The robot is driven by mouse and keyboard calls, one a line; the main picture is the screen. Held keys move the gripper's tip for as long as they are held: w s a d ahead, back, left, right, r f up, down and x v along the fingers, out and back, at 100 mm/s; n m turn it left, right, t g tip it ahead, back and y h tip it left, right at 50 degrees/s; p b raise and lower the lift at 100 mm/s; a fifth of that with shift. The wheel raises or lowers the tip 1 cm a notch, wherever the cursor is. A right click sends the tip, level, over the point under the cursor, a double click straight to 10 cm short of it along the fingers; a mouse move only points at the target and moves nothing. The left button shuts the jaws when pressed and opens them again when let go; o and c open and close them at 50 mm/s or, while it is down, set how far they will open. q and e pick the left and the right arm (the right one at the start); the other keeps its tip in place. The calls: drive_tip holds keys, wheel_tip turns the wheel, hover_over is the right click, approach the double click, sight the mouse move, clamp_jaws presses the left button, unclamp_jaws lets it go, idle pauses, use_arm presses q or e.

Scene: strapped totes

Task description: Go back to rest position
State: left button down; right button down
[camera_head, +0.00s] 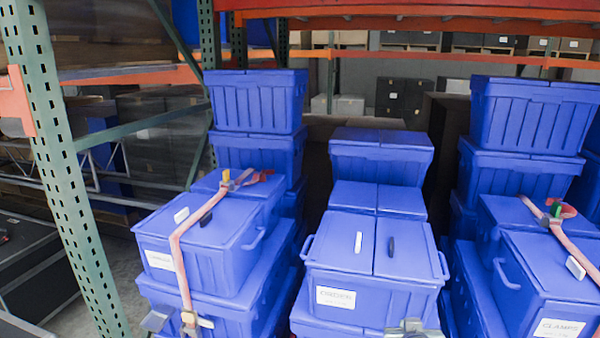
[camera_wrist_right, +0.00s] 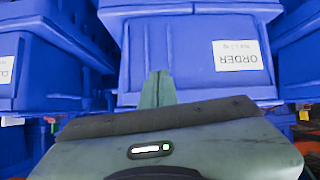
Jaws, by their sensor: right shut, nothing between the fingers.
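My right gripper (camera_head: 411,327) shows as a grey-green tip at the bottom edge of the head view, in front of the middle blue tote (camera_head: 332,278). In the right wrist view my right gripper (camera_wrist_right: 158,88) has its fingers together with nothing between them. Behind it is a blue tote face with a white label (camera_wrist_right: 237,54) reading ORDER, upside down. I cannot tell if the fingers touch the tote.
Left totes (camera_head: 207,240) and right totes (camera_head: 545,270) are stacked, with pink straps (camera_head: 178,262) (camera_head: 572,246) over them. A white piece (camera_head: 358,242) and a black piece (camera_head: 391,246) are on the middle lid. A green rack post (camera_head: 68,190) stands at left.

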drive_tip(key=s+a+f+n+g+y, duration=0.1)
drive_tip(key=s+f+g, duration=0.25)
drive_tip(key=s, duration=0.75)
drive_tip(key=s+a+f+n+g+y, duration=0.15)
drive_tip(key=s+f, duration=0.35)
drive_tip(key=s, duration=0.6)
drive_tip(key=s+a+f+n+g+y, duration=0.1)
drive_tip(key=s+a+f+g, duration=0.2)
drive_tip(key=s, duration=0.8)
wheel_tip(320, 180, down, 27)
drive_tip(key=s+d, duration=0.1)
drive_tip(key=s, duration=0.1)
drive_tip(key=s+d+f+g, duration=0.2)
drive_tip(key=s+d+f, duration=0.1)
drive_tip(key=s+f, duration=1.2)
drive_tip(key=shift+s+f+n, duration=0.35)
drive_tip(key=shift+s+f, duration=0.05)
drive_tip(key=shift+s, duration=0.35)
